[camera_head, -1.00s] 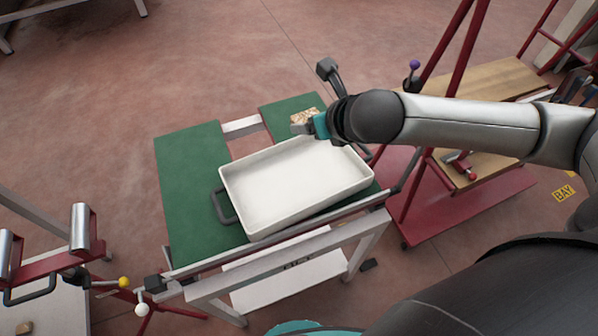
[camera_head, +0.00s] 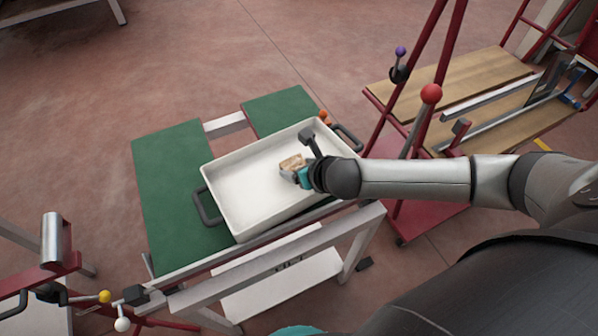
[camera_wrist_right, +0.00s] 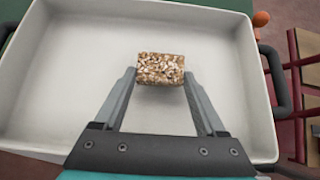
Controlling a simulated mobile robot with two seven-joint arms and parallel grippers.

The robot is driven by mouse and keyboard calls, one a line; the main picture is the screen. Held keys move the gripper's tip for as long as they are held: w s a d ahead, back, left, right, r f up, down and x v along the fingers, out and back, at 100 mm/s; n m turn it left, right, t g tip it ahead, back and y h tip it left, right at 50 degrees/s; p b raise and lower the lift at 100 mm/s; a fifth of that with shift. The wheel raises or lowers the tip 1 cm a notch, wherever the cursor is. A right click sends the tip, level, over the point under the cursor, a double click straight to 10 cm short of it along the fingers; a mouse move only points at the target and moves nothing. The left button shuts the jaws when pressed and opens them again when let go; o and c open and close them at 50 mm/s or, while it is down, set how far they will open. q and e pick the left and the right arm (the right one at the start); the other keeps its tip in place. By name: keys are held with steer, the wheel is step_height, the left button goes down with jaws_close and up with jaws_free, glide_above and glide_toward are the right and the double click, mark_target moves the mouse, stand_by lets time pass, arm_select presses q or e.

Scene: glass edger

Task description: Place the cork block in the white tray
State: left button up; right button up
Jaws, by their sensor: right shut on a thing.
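The cork block (camera_head: 291,162) is a small speckled brown block, seen over the right part of the white tray. My right gripper (camera_head: 289,172) is shut on it, and the right wrist view shows the block (camera_wrist_right: 161,68) between the two finger tips (camera_wrist_right: 160,78). The white tray (camera_head: 235,193) is a shallow rectangular pan with dark side handles, resting on the green-topped bench. The right wrist view looks down into the tray (camera_wrist_right: 75,70), with the block inside its outline. I cannot tell whether the block touches the tray floor. My left gripper is not in view.
The green bench top (camera_head: 170,165) is bare left of the tray and behind it. An orange knob (camera_head: 324,115) stands by the tray's far right corner. A red frame with a red ball knob (camera_head: 431,93) and wooden shelves (camera_head: 480,85) stands to the right.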

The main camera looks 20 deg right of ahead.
steer(key=shift+f, duration=0.6)
steer(key=o, duration=1.2)
steer(key=shift+o, duration=0.2)
steer(key=shift+s+r, duration=0.1)
steer(key=shift+r, duration=0.05)
steer(key=p+v, duration=0.3)
steer(key=v, duration=0.9)
steer(key=shift+d, duration=0.1)
